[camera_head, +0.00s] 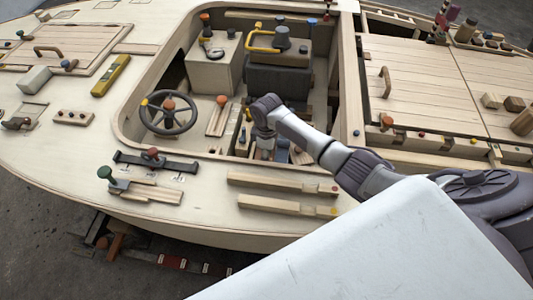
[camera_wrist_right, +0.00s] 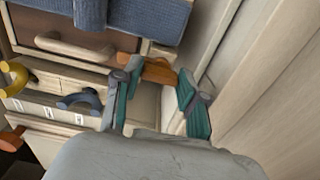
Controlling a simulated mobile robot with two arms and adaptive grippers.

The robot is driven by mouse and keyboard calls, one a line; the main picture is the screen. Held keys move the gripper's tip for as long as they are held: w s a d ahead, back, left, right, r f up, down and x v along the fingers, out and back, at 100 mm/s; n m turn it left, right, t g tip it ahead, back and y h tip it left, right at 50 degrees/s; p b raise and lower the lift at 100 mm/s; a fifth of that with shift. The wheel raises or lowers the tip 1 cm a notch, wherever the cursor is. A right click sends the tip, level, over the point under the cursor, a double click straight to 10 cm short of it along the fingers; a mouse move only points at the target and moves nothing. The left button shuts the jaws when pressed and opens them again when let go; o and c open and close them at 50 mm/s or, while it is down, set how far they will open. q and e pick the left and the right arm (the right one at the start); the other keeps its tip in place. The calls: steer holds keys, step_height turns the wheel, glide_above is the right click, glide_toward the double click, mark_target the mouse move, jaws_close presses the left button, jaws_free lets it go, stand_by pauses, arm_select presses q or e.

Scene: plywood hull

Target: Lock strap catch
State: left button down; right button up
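My right gripper (camera_head: 265,150) reaches down into the cockpit, its fingers small in the head view. In the right wrist view its two teal-padded fingers (camera_wrist_right: 158,95) stand well apart, with free space between them. An orange-brown wooden piece (camera_wrist_right: 157,70) lies just past the fingertips, across the gap; whether it touches them, and whether it is the strap catch, I cannot tell. In the head view a dark strap-like bar (camera_head: 180,165) with a red-brown knob (camera_head: 152,154) lies on the near deck, away from my gripper. My left gripper is not in view.
In the wrist view a yellow hook (camera_wrist_right: 14,78), a blue hook (camera_wrist_right: 80,100) and a wooden handle (camera_wrist_right: 75,44) stand left of my fingers. A pale wall (camera_wrist_right: 265,75) rises close on the right. A steering wheel (camera_head: 169,113) stands left in the cockpit.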

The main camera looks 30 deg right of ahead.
steer(key=c, duration=0.3)
steer(key=m+p, duration=0.3)
steer(key=shift+r, duration=0.25)
steer(key=m+p, duration=0.3)
steer(key=m, duration=0.1)
steer(key=m+p, duration=0.2)
steer(key=m, duration=0.4)
steer(key=shift+f, duration=0.1)
steer(key=shift+f+m+p, duration=0.1)
steer(key=shift+m+p, duration=0.65)
steer(key=shift+m, duration=1.75)
